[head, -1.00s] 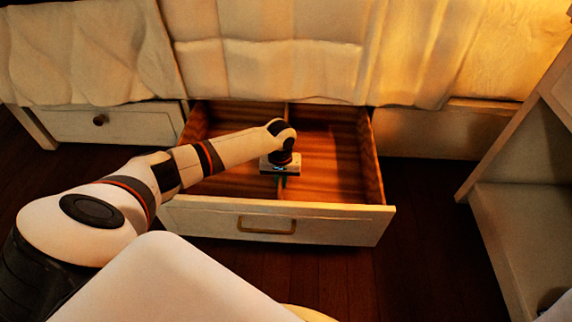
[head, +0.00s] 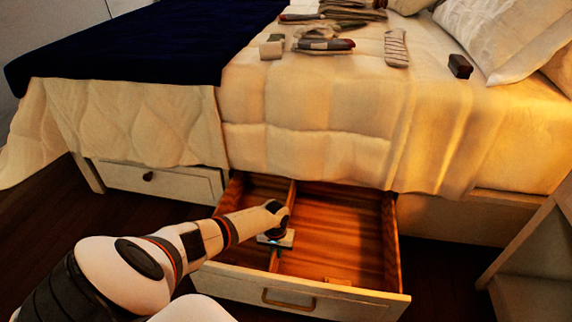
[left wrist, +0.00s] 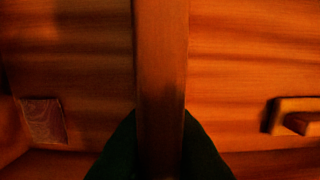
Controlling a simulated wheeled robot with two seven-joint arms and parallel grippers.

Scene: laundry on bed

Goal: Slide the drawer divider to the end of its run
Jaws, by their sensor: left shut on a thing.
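The drawer divider (head: 291,196) is an upright wooden strip running front to back inside the open drawer (head: 350,303). It stands left of the drawer's middle, with a gap to the left wall. My left gripper (head: 276,252) is inside the drawer, shut on the divider towards its front part. In the left wrist view the divider (left wrist: 161,65) runs up the middle, with a dark green finger of the gripper (left wrist: 160,150) on each side. My right gripper is not in view.
A small square piece (left wrist: 43,120) lies left of the divider, near the drawer's left side. A wooden block (left wrist: 295,115) sits to the right. The right compartment is otherwise bare. The bed (head: 310,100) with folded laundry overhangs the drawer's back. A shelf unit (head: 530,260) stands at right.

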